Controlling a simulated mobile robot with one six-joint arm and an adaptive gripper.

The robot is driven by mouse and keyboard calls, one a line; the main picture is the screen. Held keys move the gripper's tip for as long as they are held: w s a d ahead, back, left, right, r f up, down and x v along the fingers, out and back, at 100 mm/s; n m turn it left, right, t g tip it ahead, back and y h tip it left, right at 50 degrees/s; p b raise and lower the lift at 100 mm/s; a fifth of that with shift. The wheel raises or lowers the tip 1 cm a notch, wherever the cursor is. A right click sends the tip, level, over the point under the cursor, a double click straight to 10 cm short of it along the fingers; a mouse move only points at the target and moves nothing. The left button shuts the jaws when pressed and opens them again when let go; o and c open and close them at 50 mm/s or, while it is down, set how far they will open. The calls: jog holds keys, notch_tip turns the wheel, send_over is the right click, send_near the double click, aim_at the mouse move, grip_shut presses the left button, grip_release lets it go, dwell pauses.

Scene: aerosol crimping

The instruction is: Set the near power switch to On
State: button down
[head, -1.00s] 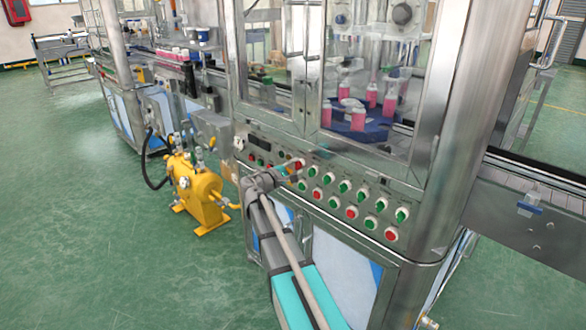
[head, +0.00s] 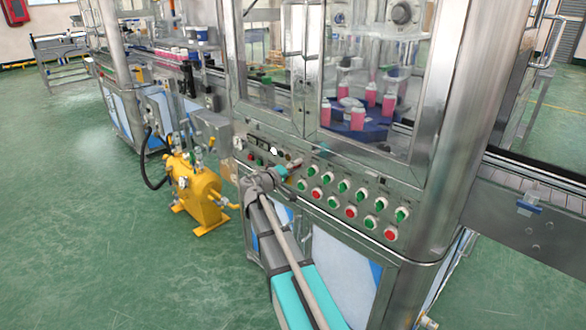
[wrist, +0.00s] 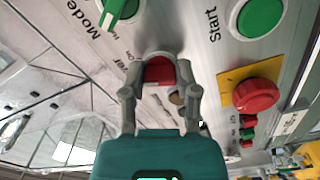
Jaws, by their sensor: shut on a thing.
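The red power switch (wrist: 160,70) sits on the metal control panel, and the lettering beside it is partly covered, with "wer" and "On" showing. My gripper (wrist: 161,78) has its two grey fingers closed around this switch, one on each side, in the wrist view. In the head view, my gripper (head: 293,166) is at the upper left of the panel's button rows and hides the switch. The way the switch handle points is not clear.
A green Mode knob (wrist: 118,12) and a green Start button (wrist: 259,18) are near the fingers. A red mushroom button (wrist: 255,95) on a yellow plate is close on the right. Rows of buttons (head: 350,212) lie right of my arm. A yellow pump (head: 197,188) stands left.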

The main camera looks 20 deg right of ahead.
jog(key=shift+d+m, duration=0.1)
jog(key=shift+m, duration=0.7)
jog(key=shift+c, duration=1.8)
grip_release()
jog(key=v, duration=1.2)
